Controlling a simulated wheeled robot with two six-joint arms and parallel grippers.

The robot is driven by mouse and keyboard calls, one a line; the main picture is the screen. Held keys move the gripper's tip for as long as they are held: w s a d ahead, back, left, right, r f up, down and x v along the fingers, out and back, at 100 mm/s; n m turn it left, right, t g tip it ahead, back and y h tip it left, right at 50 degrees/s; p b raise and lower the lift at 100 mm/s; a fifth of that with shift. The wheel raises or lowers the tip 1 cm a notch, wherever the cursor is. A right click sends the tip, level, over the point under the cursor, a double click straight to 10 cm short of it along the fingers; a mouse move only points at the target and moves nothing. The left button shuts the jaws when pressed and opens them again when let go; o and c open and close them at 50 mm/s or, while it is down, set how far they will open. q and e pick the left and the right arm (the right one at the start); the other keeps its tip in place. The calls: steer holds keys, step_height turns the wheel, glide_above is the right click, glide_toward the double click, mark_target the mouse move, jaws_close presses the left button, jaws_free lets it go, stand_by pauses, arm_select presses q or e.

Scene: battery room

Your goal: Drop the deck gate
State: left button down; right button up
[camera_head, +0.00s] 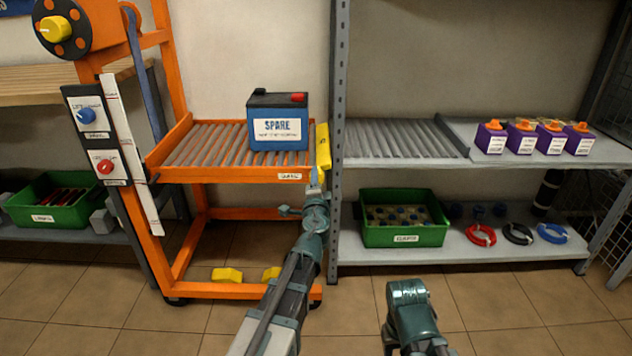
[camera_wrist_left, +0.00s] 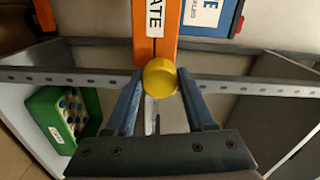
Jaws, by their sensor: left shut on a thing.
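The yellow deck gate (camera_head: 323,147) stands upright at the right end of the orange lift cart's roller deck (camera_head: 225,148). A label on the deck's front edge sits just left of it. My left gripper (camera_head: 315,182) is at the gate's lower front. In the left wrist view, the fingers of my left gripper (camera_wrist_left: 161,98) are closed on a round yellow knob (camera_wrist_left: 160,76), in front of the orange edge labelled "ATE". The fingertips are small and partly hidden in the head view. Only part of my right arm shows at the bottom; its fingers are not visible.
A blue SPARE battery (camera_head: 278,122) sits on the deck, left of the gate. A grey shelf with rollers (camera_head: 400,140) lies just beyond the grey post (camera_head: 338,130). Purple batteries (camera_head: 521,138), a green crate (camera_head: 403,238) and coiled cables (camera_head: 517,234) are at the right.

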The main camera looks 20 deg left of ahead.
arm_select(q)
steer(key=shift+m, duration=1.7)
steer(key=shift+d, duration=0.1)
steer(key=shift+c, duration=1.3)
jaws_free()
steer(key=shift+s, duration=0.1)
